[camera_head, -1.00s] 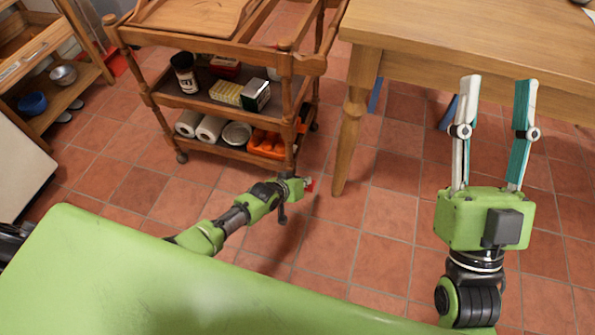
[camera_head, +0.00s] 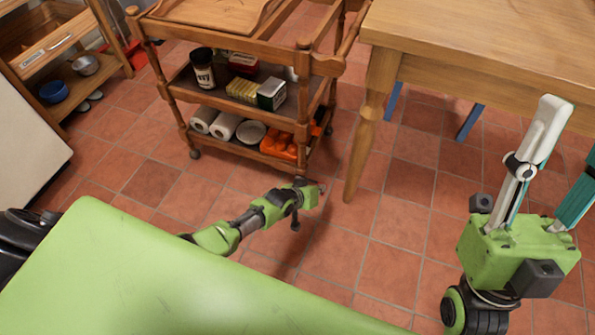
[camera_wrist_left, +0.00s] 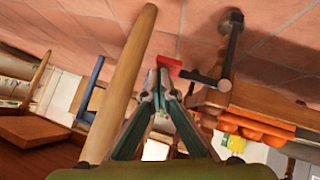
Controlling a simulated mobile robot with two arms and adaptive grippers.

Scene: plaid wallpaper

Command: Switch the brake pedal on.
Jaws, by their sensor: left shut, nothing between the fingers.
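The brake pedal (camera_wrist_left: 170,65) is a small red plate by the dark caster (camera_wrist_left: 231,40) at a trolley foot, in the left wrist view. My left gripper's teal fingers (camera_wrist_left: 160,76) are shut and empty. Their tips overlap the pedal's edge in the picture; I cannot tell whether they touch it. In the head view my left gripper (camera_head: 306,194) is low above the floor at the trolley's front right foot, its fingers mostly hidden by its own body. My right gripper (camera_head: 553,165) is raised at the right, its white and teal fingers apart and empty.
The wooden trolley (camera_head: 235,45) holds jars, boxes, paper rolls and an orange item. A wooden table (camera_head: 480,45) stands to its right, its leg (camera_head: 367,125) close to my left gripper. Blue legs (camera_head: 470,122) show under the table. Tiled floor is free in front.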

